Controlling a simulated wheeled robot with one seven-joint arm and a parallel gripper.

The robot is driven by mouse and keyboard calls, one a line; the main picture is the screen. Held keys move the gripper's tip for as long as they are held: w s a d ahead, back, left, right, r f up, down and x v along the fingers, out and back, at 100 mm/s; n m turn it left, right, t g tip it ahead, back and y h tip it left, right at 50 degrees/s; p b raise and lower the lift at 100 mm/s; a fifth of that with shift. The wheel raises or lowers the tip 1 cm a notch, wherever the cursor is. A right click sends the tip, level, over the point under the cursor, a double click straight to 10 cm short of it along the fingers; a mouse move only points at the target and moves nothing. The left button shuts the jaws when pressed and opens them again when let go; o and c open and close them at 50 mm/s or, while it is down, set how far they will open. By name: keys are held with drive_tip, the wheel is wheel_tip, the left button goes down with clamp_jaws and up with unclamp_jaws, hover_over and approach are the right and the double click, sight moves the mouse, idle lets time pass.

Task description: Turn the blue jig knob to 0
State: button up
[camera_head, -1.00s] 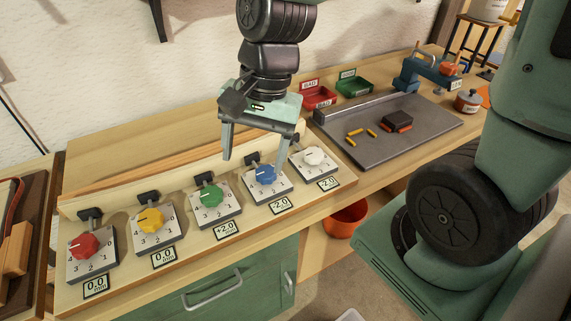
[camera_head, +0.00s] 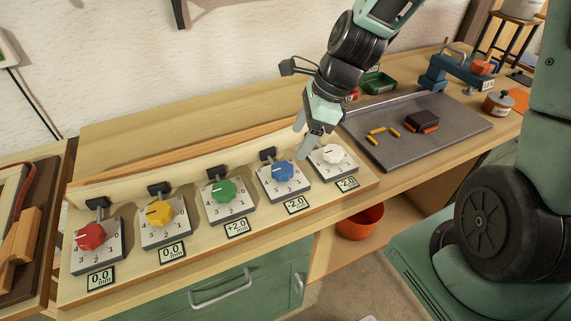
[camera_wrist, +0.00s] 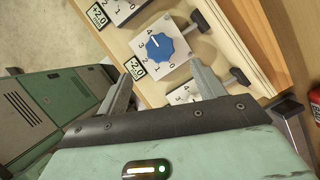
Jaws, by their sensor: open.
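The blue knob (camera_head: 283,172) sits on a white numbered dial plate, second from the right in the row. It also shows in the wrist view (camera_wrist: 167,47), with its white mark on the upper-left side near the 4. My gripper (camera_head: 302,138) is open and empty, above and slightly right of the blue knob. In the wrist view my gripper's two fingers (camera_wrist: 165,72) stand apart, with the blue knob seen beyond the gap. No contact with it shows.
Green (camera_head: 224,190), yellow (camera_head: 159,213) and red (camera_head: 91,236) knobs stand to the left, and a white knob (camera_head: 333,153) close on the right. A grey tray (camera_head: 460,133) with small pieces lies farther right. Black clamps stand behind the dials.

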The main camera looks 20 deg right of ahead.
sight(283, 168)
drive_tip(key=x, duration=0.9)
drive_tip(key=shift+a+f, duration=0.1)
drive_tip(key=shift+f, duration=0.1)
drive_tip(key=c, duration=1)
